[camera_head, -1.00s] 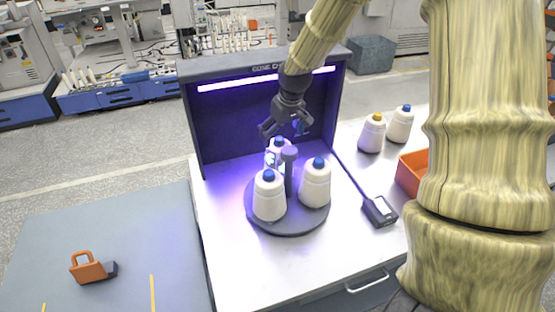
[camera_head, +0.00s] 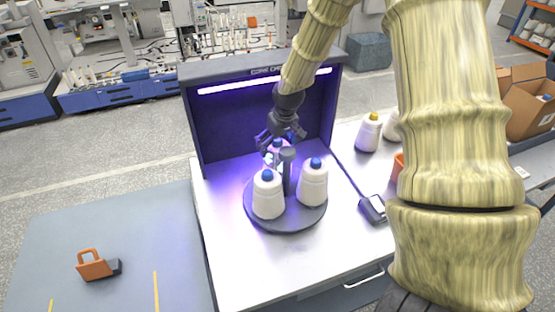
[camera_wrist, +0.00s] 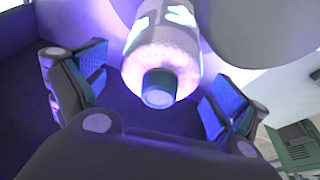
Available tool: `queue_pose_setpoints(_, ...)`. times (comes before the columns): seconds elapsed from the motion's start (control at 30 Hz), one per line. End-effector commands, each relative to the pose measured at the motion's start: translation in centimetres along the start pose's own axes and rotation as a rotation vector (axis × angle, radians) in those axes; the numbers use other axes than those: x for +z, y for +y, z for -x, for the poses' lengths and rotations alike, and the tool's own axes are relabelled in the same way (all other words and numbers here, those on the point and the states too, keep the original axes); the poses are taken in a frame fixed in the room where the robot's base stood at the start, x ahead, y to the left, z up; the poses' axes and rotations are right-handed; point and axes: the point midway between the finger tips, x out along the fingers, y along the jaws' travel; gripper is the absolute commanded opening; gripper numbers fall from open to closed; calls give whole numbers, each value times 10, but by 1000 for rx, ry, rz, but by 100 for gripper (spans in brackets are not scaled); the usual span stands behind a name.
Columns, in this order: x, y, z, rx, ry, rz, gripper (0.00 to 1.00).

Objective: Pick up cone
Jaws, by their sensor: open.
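Two white cones with blue tips stand at the front of a dark round turntable (camera_head: 283,222): a left cone (camera_head: 268,198) and a right cone (camera_head: 313,185). A third cone (camera_head: 271,158) stands behind the turntable's grey post (camera_head: 288,172), mostly hidden, with a purple tint and bright patches. My gripper (camera_head: 276,143) is over this rear cone. In the wrist view the rear cone (camera_wrist: 162,58) lies between the two spread fingers of my gripper (camera_wrist: 150,92), its blue-green tip toward the camera. Gaps show on both sides, so the fingers appear apart from it.
A small black device (camera_head: 373,208) lies on the white table (camera_head: 240,270) at right. A yellow-tipped cone (camera_head: 368,133) stands behind it. The table's front left is clear.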

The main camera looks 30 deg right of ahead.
Motion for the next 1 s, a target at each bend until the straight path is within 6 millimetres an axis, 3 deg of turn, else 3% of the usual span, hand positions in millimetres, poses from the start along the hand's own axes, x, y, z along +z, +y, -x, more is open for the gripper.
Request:
queue_pose_setpoints(0.17,0,0,0,0,0,-1,97)
queue_pose_setpoints(0.63,0,0,0,0,1,0,12)
queue_pose_setpoints(1.0,-2,1,6,0,3,0,12)
